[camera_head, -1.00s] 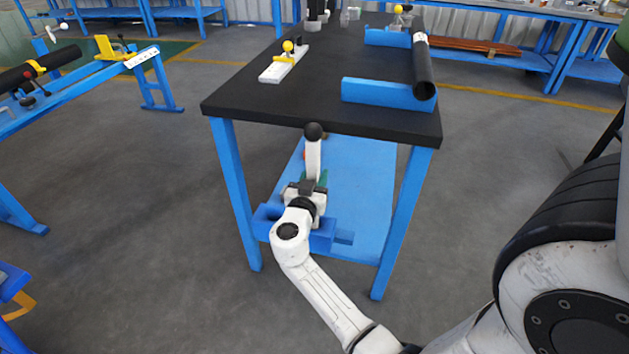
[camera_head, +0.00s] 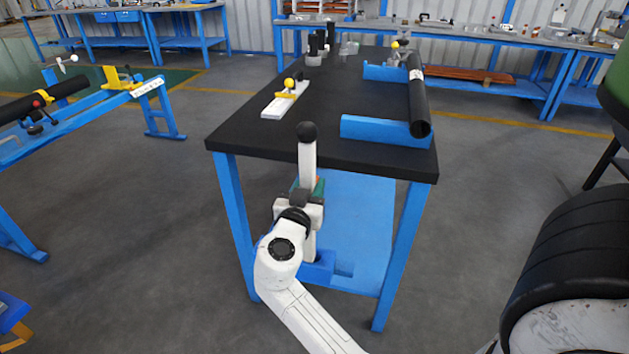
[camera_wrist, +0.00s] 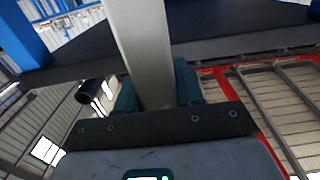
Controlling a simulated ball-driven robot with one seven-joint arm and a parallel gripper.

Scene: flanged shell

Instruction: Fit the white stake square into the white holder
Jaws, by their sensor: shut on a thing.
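The white stake square (camera_head: 307,160) is a pale upright bar with a black ball on top. My gripper (camera_head: 309,190) is shut on it in front of the table's near edge, with the ball a little above the tabletop's edge in the picture. In the wrist view the stake (camera_wrist: 145,45) rises between the teal fingers of my gripper (camera_wrist: 154,90). A white length also shows below the gripper; its lower end is partly hidden by my arm. A long white base with a yellow ball and clamp, seemingly the white holder (camera_head: 278,107), lies on the tabletop's left side.
The black-topped table (camera_head: 340,80) has blue legs and a blue lower shelf (camera_head: 360,215). A black pipe (camera_head: 417,100) rests across blue supports (camera_head: 380,131) on its right. Dark cylinders (camera_head: 313,46) stand at the back. The tabletop's middle is clear.

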